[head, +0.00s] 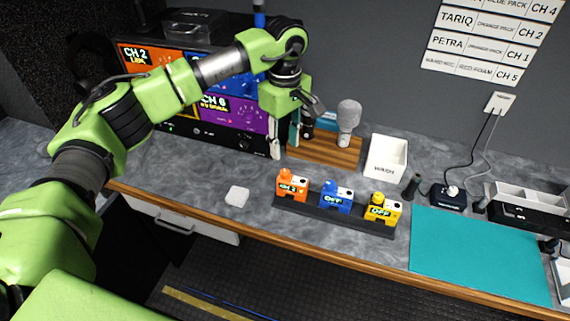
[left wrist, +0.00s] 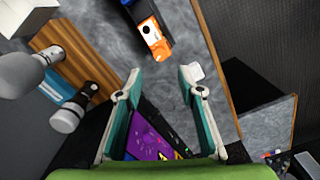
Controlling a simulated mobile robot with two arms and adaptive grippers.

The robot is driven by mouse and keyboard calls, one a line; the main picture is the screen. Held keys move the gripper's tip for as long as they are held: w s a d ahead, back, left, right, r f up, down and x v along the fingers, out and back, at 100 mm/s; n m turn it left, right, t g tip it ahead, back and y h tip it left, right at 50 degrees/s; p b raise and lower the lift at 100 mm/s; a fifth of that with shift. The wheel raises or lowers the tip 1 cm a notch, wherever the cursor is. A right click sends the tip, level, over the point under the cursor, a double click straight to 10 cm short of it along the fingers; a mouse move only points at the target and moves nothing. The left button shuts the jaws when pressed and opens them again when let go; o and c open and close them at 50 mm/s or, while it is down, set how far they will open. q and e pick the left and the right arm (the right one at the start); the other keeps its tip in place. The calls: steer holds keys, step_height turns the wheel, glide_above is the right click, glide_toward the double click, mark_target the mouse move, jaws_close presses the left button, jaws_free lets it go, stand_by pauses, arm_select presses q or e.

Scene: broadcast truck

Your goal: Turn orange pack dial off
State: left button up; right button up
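The orange pack (head: 291,187) stands at the left end of a black rack, its display lit with text that looks like a channel number. Its dial is too small to read. It also shows in the left wrist view (left wrist: 153,40), beyond the fingertips. A blue pack (head: 336,198) and a yellow pack (head: 382,210) stand in the same rack, both showing OFF. My left gripper (head: 284,150) is open and empty, pointing down above the counter, behind the orange pack and apart from it. My right gripper is not in view.
A wooden board (head: 325,151) with microphones lies just right of my left gripper. A white bin (head: 386,157) stands behind the packs. A small white block (head: 237,196) lies left of the rack. The counter between is clear. A teal mat (head: 475,255) lies at right.

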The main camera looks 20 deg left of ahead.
mark_target(285, 171)
arm_select(q)
step_height(285, 171, down, 9)
steer(key=p, duration=0.3)
steer(key=shift+f, duration=0.2)
jaws_close()
